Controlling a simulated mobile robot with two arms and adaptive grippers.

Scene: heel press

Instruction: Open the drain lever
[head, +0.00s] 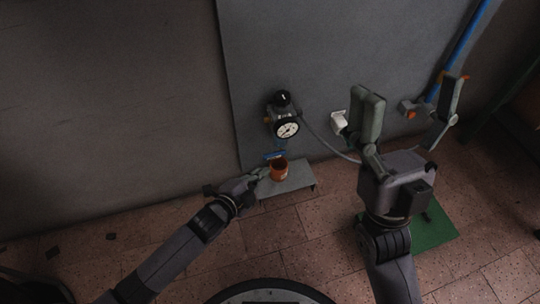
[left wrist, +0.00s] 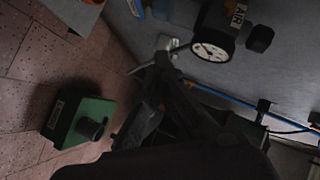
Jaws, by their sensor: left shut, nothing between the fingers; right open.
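The air unit with its round white gauge (head: 287,129) and black top knob hangs on the grey wall panel. Below it is a small blue piece (head: 274,155), seemingly the drain lever, just above an orange cup (head: 279,171). My left gripper (head: 263,173) is at the cup's left side, shut and empty, a little below the blue piece. Whether it touches the cup I cannot tell. The gauge (left wrist: 210,52) also shows in the left wrist view, where the lever is not clear. My right gripper (head: 410,86) is wide open and empty at the right.
The cup stands on a small grey shelf (head: 296,182) by the wall. A grey hose runs from the air unit to the right. A white fitting (head: 339,122) and a blue pipe (head: 468,40) are on the wall. A green box (left wrist: 62,112) stands on the tiled floor.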

